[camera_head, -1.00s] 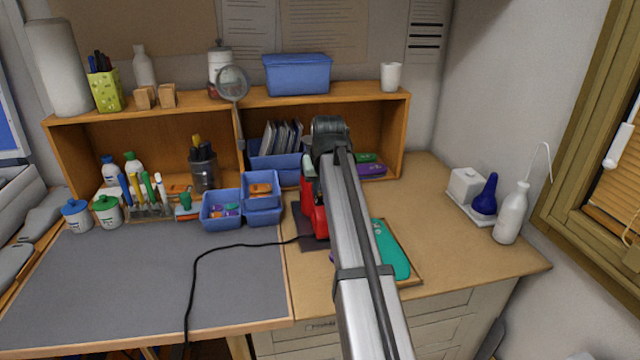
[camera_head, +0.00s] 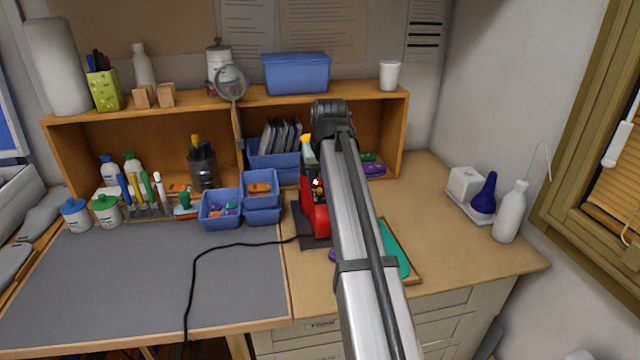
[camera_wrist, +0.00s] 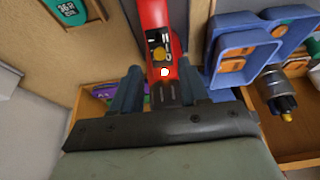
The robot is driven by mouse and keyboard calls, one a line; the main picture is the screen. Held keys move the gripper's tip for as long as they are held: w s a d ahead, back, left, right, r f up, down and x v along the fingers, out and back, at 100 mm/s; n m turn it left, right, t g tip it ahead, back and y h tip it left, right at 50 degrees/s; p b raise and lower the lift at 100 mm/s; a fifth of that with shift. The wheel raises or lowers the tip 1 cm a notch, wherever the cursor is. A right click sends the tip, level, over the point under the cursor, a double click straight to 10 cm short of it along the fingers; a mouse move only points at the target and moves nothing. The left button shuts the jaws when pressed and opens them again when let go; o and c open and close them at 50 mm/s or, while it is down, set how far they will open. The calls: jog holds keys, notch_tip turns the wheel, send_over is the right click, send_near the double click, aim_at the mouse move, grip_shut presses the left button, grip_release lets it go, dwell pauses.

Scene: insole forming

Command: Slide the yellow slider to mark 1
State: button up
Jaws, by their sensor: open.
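The red device (camera_head: 318,218) stands on the wooden desk, partly hidden by my arm. In the wrist view the red device (camera_wrist: 155,14) carries a dark panel with a small yellow slider (camera_wrist: 158,54). Pale markings sit beside the slider, one looking like a 0; I cannot make out a mark 1. A bright white and red spot shows just below the panel. My gripper (camera_wrist: 160,84) is open, its two dark fingers on either side of the device's near end, with nothing held. The fingertips appear short of the slider. The gripper is hidden behind my arm in the head view.
Blue bins (camera_head: 221,210) with small parts stand left of the device. A teal insole (camera_head: 395,248) lies on a board at its right. A black cable (camera_head: 197,275) runs across the grey mat (camera_head: 130,285). The shelf unit (camera_head: 140,120) stands behind.

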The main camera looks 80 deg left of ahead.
jog(key=v, duration=0.9)
jog(key=shift+r, duration=0.3)
jog(key=shift+d, duration=0.15)
